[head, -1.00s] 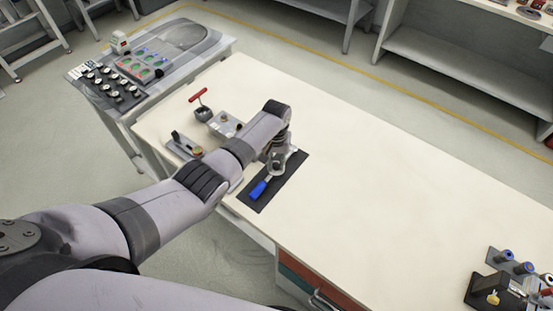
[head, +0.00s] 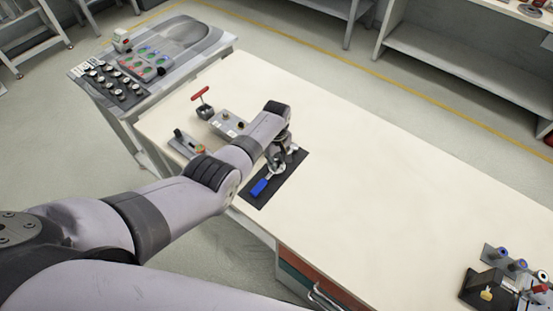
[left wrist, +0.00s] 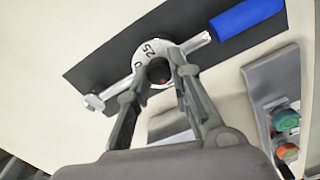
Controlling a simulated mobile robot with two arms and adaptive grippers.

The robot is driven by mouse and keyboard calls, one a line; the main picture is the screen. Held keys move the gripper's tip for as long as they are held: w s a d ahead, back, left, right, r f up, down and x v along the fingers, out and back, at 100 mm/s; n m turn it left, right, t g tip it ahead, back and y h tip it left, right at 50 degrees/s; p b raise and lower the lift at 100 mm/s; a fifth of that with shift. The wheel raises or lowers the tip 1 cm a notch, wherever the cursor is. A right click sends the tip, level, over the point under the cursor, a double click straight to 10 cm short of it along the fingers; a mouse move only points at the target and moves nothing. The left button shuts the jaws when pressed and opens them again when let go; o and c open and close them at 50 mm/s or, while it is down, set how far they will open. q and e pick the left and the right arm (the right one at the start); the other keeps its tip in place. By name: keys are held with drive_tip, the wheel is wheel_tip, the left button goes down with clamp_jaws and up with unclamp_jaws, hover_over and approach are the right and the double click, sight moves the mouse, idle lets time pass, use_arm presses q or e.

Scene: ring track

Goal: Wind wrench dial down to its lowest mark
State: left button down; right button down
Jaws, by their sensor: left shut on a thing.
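The wrench lies on a black mat (head: 253,198) on the white bench. Its blue handle (head: 259,187) points toward the bench's near edge, and the handle also shows at the upper right of the left wrist view (left wrist: 247,18). In the head view my left gripper (head: 277,160) hides most of the dial. My right gripper is not in view.
A red T-handle (head: 200,94), a grey plate with a small knob (head: 228,123) and a switch block (head: 186,143) stand left of the arm. A control console (head: 130,70) adjoins the bench. The bench's middle right is clear; fixtures (head: 505,280) sit at the right corner.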

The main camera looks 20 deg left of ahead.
use_arm(q)
drive_tip(key=shift+n, duration=0.3)
drive_tip(key=c, duration=1.4)
unclamp_jaws()
drive_tip(key=shift+c, duration=0.2)
wheel_tip(320, 180, up, 12)
